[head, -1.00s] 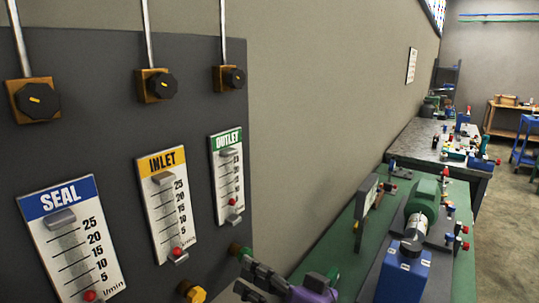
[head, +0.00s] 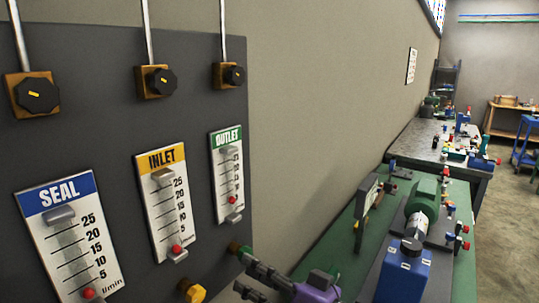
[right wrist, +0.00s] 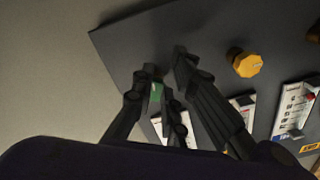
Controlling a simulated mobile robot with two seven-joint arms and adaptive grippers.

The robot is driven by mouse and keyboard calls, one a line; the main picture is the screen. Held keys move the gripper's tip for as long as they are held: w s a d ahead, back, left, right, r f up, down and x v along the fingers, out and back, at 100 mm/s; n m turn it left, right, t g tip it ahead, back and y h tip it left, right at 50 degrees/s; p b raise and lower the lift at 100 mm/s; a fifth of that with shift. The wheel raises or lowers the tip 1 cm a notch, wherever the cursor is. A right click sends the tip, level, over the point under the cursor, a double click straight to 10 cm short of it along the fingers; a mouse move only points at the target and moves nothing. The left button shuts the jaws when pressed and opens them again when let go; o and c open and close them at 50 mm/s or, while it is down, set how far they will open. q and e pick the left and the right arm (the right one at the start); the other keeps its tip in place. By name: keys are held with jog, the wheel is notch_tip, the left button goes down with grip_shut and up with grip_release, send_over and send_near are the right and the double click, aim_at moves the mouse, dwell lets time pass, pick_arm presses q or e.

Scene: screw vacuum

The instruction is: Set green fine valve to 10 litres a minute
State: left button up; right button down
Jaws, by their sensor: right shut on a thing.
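The green fine valve (right wrist: 156,92) shows as a small green patch between the fingers of my right gripper in the right wrist view. My right gripper (head: 246,270) is at the lower right edge of the dark panel in the head view, shut on the valve, whose knob is mostly hidden by the fingers. Above it, the green-headed OUTLET flow meter (head: 227,176) has its red ball (head: 232,199) low on the scale, near the 5 mark as far as I can tell. My left gripper is not in view.
The INLET meter (head: 162,205) and SEAL meter (head: 70,240) also have red balls low down. A yellow knob (head: 194,293) is just left of my gripper. Black knobs (head: 234,76) line the panel top. A green bench (head: 325,240) with a pump stands to the right.

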jog(key=shift+w+d, duration=0.25)
jog(key=shift+w, duration=0.1)
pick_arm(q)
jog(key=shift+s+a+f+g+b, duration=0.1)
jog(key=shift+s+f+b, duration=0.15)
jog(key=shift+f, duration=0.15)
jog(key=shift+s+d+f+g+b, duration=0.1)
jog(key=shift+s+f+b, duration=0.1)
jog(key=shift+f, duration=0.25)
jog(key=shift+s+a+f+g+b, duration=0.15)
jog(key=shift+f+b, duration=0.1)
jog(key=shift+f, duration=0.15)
pick_arm(e)
jog(key=v, duration=0.2)
jog(key=f+v, duration=0.1)
jog(key=v, duration=0.2)
jog(key=shift+s+f, duration=0.1)
jog(key=shift+s, duration=0.1)
